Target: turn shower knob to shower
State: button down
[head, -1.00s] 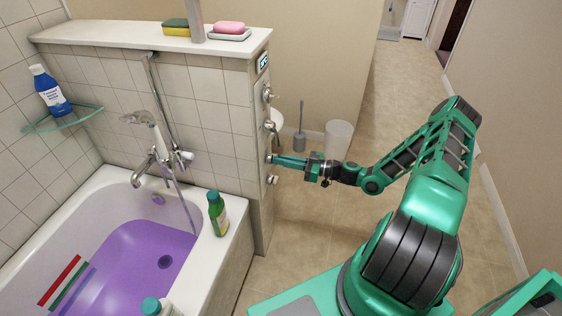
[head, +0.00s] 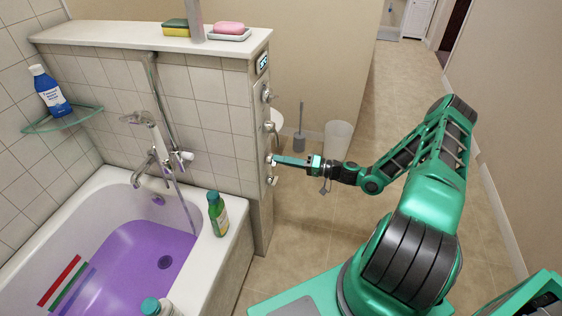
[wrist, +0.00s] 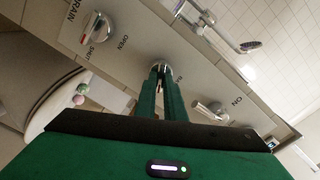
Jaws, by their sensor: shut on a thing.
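The end panel of the tiled half-wall carries a column of metal knobs. The shower knob (wrist: 163,66) is the middle one in the wrist view, mostly hidden behind my fingertips. My gripper (head: 275,160) reaches it from the right in the head view. It is shut on the knob, with both green fingers (wrist: 162,92) close together at it. Lettering beside the knob is partly covered, so I cannot read its setting. The hand shower (head: 140,118) hangs over the tub at the wall.
A drain knob (wrist: 99,28) marked SHUT and OPEN and another knob (wrist: 210,111) near ON flank my fingers. A bathtub (head: 232,240) with purple water and a green bottle (head: 217,214) on its rim stands left. A bin (head: 338,140) and toilet brush (head: 300,138) stand behind my gripper.

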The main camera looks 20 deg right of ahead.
jog(key=m, duration=0.5)
jog(key=shift+w+d+f+m, duration=0.15)
jog(key=shift+d+f+m, duration=0.1)
jog(key=shift+m, duration=0.15)
dwell(0.3)
jog(key=c, duration=1.8)
grip_release()
jog(key=shift+c, duration=0.2)
jog(key=shift+a, duration=0.1)
jog(key=v, duration=1.1)
